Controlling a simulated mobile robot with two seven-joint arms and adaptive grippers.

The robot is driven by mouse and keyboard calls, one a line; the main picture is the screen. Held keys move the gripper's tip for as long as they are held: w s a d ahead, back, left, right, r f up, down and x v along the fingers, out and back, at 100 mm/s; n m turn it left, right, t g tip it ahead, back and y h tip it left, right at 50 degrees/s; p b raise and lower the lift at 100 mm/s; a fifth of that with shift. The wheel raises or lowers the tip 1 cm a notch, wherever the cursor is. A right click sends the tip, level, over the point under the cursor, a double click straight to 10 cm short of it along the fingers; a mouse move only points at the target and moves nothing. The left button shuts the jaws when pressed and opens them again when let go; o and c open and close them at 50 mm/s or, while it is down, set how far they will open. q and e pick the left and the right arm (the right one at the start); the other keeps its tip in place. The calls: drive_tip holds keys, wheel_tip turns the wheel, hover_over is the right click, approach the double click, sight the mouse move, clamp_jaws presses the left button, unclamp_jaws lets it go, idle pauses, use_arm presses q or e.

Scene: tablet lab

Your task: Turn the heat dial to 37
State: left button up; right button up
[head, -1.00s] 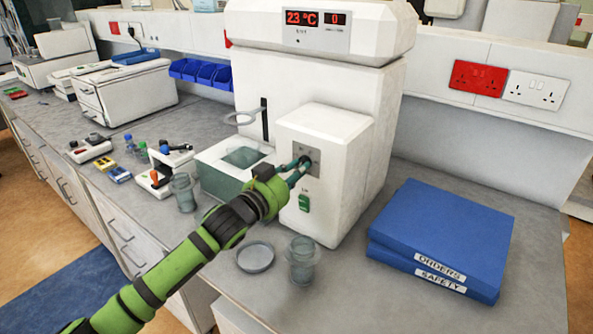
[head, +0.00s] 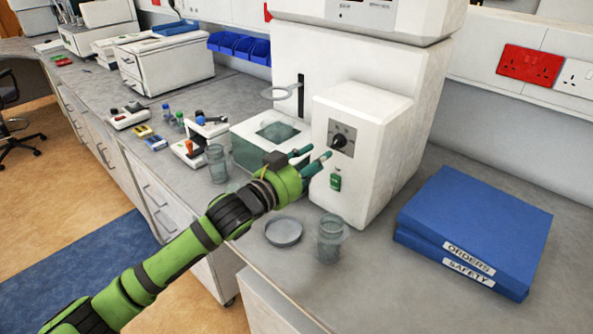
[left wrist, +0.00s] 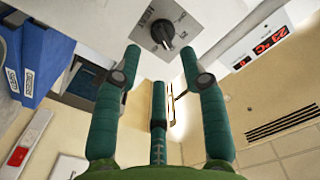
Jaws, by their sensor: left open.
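The heat dial (head: 339,141) is a black knob on a grey plate on the front of the white machine (head: 372,120). In the left wrist view the dial (left wrist: 162,30) sits beyond my fingertips, beside the word HEAT. My left gripper (head: 312,160) is open and empty, just in front of and to the left of the dial, apart from it. In the left wrist view its teal fingers (left wrist: 160,75) are spread, with nothing between them. The display (left wrist: 262,45) there reads about 23 °C. My right gripper is not in view.
A green switch (head: 336,181) is below the dial. A glass jar (head: 330,240) and a round lid (head: 283,231) stand on the bench in front. Blue binders (head: 480,225) lie at the right. A bath (head: 262,140) is left of the machine.

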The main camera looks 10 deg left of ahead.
use_arm(q)
drive_tip(key=v, duration=0.6)
